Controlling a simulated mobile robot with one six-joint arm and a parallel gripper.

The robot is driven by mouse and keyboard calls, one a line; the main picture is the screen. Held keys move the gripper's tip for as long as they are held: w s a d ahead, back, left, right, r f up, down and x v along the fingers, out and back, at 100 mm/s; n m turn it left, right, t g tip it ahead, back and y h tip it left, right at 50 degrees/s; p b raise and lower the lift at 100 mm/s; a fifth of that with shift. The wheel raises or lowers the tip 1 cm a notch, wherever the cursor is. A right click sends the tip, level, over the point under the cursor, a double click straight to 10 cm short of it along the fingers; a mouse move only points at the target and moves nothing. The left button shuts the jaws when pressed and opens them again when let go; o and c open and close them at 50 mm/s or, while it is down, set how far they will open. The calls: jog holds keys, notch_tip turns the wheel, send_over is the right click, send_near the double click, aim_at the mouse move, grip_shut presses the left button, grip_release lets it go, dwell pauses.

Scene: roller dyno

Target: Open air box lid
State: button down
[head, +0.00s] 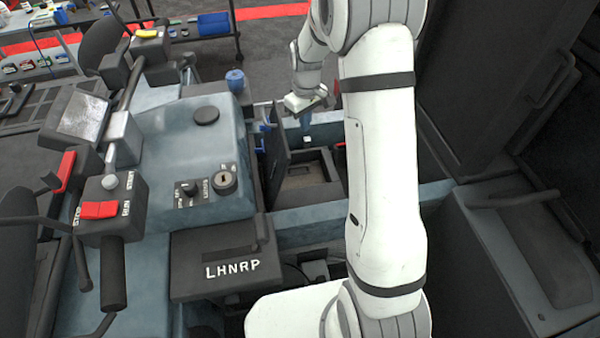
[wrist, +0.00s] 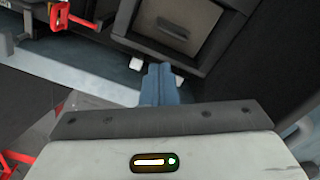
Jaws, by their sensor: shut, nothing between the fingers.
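The air box (head: 322,190) is a dark, square-rimmed box set between blue-grey body panels in the middle of the head view. A dark flat panel that looks like its lid (head: 278,158) stands steeply raised at its left side, and part of the box interior shows. In the wrist view the box (wrist: 135,42) is at the top, with a grey-brown inner surface. My gripper (head: 306,138) has blue fingers and is above the far side of the box, right of the raised lid. In the wrist view its fingers (wrist: 159,72) are shut and empty. My arm hides the box's right side.
A blue-grey console (head: 150,170) with switches and a key lock stands left of the box. A dark panel marked LHNRP (head: 215,265) is in front. A dark seat (head: 530,260) is at right. A red lever (wrist: 62,14) shows at the upper left of the wrist view.

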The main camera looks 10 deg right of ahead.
jog(key=shift+d+r+p, duration=0.55)
jog(key=shift+d+r, duration=0.25)
jog(key=shift+r, duration=0.2)
jog(key=shift+d+r+p, duration=0.55)
jog(key=shift+d+r, duration=0.2)
jog(key=shift+r, duration=0.25)
jog(key=s+a+r+m+t, duration=0.2)
jog(key=s+r+m, duration=0.1)
jog(key=s+r, duration=0.95)
jog(key=s+a+m, duration=0.1)
jog(key=s, duration=0.7)
jog(key=s+r+m+t, duration=0.1)
jog(key=s+m, duration=0.1)
jog(key=s, duration=0.6)
jog(key=shift+s+a+r, duration=0.3)
jog(key=shift+a, duration=0.05)
